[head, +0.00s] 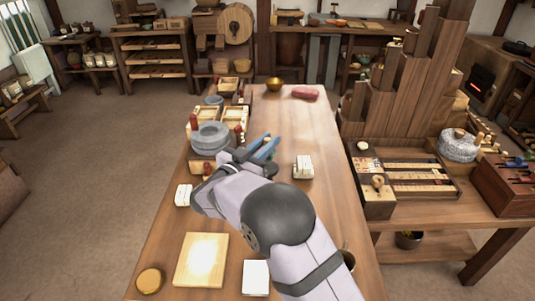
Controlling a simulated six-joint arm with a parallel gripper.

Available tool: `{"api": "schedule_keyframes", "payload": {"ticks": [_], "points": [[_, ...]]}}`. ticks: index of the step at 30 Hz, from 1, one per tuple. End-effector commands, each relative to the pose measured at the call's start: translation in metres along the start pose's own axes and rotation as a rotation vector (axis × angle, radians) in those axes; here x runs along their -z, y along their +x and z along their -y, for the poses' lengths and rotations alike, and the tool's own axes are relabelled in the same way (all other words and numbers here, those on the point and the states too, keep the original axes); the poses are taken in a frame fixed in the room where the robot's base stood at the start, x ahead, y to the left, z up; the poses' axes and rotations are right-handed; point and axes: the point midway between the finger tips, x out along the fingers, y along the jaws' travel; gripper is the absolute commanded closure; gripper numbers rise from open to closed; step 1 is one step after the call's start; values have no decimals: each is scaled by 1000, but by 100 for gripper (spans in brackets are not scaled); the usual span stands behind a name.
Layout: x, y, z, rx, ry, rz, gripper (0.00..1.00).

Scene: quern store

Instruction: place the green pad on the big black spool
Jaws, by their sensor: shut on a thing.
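My gripper (265,147) is over the long wooden table, just right of the grey stone quern. Blue parts show at its tip. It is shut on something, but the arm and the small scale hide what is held. I cannot make out a green pad anywhere. I cannot pick out a big black spool either. A dark round thing (348,259) shows only partly behind my arm at the table's right edge, too covered to name.
The grey quern (211,136) and small trays (235,115) crowd the left side. White blocks (303,167) stand right of my gripper. A pale board (201,260), round lid (150,281) and white block (256,277) lie in front. A brass bowl (274,84) and pink bundle (305,93) are far back.

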Motion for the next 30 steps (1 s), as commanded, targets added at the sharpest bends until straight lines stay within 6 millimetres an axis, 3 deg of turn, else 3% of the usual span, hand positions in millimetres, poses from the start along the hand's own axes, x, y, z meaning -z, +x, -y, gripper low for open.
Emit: {"api": "schedule_keyframes", "payload": {"ticks": [5,15,28,29,30], "points": [[-3,0,0,0,0,0,100],[-37,0,0,1,-1,0,100],[-42,0,0,0,0,0,100],[-41,0,0,0,0,0,79],[-41,0,0,0,0,0,70]]}}
